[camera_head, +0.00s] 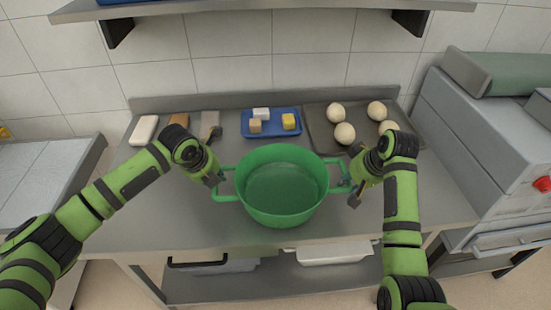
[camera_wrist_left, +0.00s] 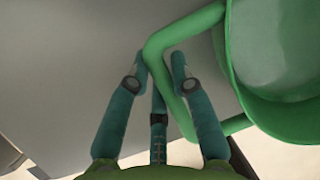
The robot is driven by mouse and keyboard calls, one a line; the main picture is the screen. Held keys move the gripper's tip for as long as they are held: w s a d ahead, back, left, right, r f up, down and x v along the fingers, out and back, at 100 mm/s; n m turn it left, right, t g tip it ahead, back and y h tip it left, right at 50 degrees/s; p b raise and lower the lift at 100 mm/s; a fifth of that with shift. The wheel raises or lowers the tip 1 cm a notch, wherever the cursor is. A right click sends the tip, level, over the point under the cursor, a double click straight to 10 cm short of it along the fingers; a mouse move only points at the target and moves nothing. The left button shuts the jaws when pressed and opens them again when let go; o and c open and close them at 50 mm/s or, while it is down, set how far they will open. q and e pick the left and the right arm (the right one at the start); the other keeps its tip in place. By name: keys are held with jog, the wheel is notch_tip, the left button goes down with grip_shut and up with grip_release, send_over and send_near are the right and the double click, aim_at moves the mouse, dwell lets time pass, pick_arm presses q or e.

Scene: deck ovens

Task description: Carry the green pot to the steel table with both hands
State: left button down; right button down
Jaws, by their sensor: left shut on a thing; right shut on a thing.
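The green pot (camera_head: 283,208) is upright over the middle of the steel table (camera_head: 400,215); I cannot tell whether its base touches the tabletop. It looks empty inside. My left gripper (camera_head: 216,180) is shut on the pot's left handle. In the left wrist view, the fingers (camera_wrist_left: 160,75) sit on both sides of the green handle (camera_wrist_left: 153,45), and part of the pot (camera_wrist_left: 280,60) shows at the right. My right gripper (camera_head: 352,190) is at the right handle and shut on it; the fingertips are partly hidden by the wrist.
Behind the pot are a blue tray (camera_head: 271,134) with small blocks, a dark tray (camera_head: 322,146) with several pale dough balls, and a white block (camera_head: 144,130). A grey machine (camera_head: 480,140) stands at the right. A shelf (camera_head: 260,5) hangs above. The table's front strip is clear.

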pick_arm(q)
jog(key=c, duration=1.5)
grip_release()
jog(key=shift+a+f, duration=0.1)
jog(key=shift+f, duration=0.1)
pick_arm(e)
jog(key=c, duration=1.5)
grip_release()
jog(key=shift+f, duration=0.25)
pick_arm(q)
jog(key=o, duration=0.4)
pick_arm(e)
jog(key=o, duration=0.4)
pick_arm(q)
jog(key=shift+s+r, duration=0.15)
pick_arm(e)
jog(key=shift+s+r, duration=0.15)
